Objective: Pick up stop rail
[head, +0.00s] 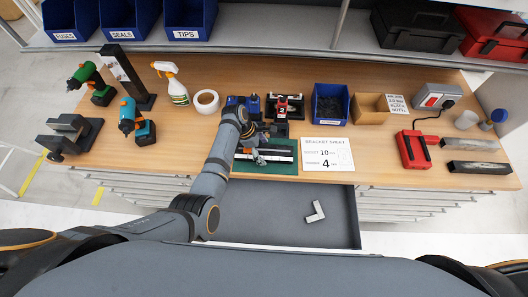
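A long dark strip with a pale edge (280,153) lies on the green mat (285,168) at the front edge of the bench; it may be the stop rail, but I cannot tell for sure. My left gripper (252,143) points down over the left part of the mat. It is small and partly hidden by its own arm, so I cannot tell whether its fingers are open or touch the strip. My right gripper is not in view.
An open drawer (270,215) with an L-shaped bracket (316,211) juts out below the bench. A bracket sheet (327,154) lies right of the mat. Two metal bars (478,167) lie far right.

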